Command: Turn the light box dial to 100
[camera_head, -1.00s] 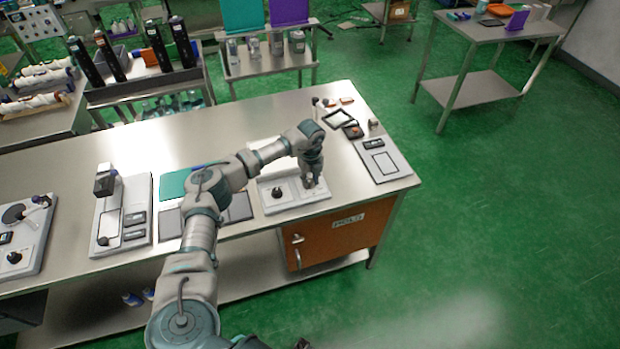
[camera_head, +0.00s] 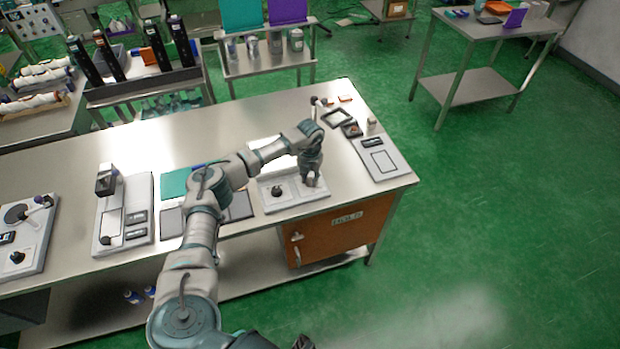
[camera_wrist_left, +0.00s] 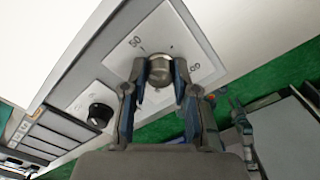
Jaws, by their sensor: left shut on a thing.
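The light box (camera_head: 293,200) is a flat pale unit at the front right of the steel bench. Its silver dial (camera_wrist_left: 160,72) shows in the left wrist view on a white plate with a 50 mark at its upper left and a partly hidden mark ending in 00 at its right. My left gripper (camera_head: 312,183) points down over the right part of the light box. In the left wrist view its two fingers (camera_wrist_left: 160,78) are shut on the dial, one on each side. A black knob (camera_wrist_left: 100,115) sits beside the dial plate. Only a doubtful dark fragment of my right gripper (camera_head: 302,342) shows at the bottom edge.
A pale panel (camera_head: 392,170) and small items stand right of the light box. A teal board (camera_head: 174,183) and another device (camera_head: 110,241) lie to its left. An orange cabinet (camera_head: 350,226) is below the bench. The bench (camera_head: 240,125) is clear behind.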

